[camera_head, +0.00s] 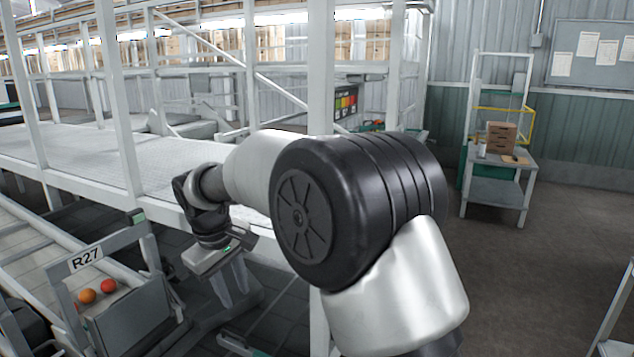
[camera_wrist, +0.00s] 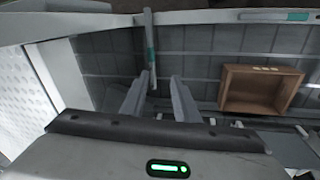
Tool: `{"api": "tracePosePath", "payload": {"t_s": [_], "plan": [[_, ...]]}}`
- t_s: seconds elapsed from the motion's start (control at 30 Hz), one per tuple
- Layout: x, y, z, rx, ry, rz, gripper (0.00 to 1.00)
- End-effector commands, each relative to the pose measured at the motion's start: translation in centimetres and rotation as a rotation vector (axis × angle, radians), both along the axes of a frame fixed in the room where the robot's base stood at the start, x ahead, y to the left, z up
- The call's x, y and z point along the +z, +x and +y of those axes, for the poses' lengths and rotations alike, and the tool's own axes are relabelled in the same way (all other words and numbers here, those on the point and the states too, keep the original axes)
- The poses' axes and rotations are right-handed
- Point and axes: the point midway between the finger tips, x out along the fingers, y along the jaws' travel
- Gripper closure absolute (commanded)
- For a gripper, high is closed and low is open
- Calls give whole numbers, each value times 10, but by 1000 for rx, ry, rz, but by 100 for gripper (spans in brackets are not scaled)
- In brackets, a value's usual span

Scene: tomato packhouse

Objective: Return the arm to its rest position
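My arm crosses the middle of the head view, bent at a large black joint. My gripper (camera_head: 235,290) hangs from its far end, fingers pointing down, in front of the white bench and to the right of the bin marked R27. In the wrist view the two grey fingers of my gripper (camera_wrist: 157,84) stand apart with nothing held between them. A thin post with a green band shows beyond the fingertips.
The R27 bin (camera_head: 128,318) has an orange and a red tomato (camera_head: 108,286) by it. A white bench (camera_head: 85,160) with posts runs behind my arm. An empty brown box (camera_wrist: 258,90) lies below right. A cart (camera_head: 495,190) holds brown boxes.

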Motion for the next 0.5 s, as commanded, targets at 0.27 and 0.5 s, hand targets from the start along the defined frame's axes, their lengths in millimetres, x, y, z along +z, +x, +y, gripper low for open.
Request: {"api": "tracePosePath", "payload": {"t_s": [0.27, 0.5], "plan": [[155, -48, -140, -277, 98, -89, 72], [235, -137, -246, -556, 215, -176, 72]]}}
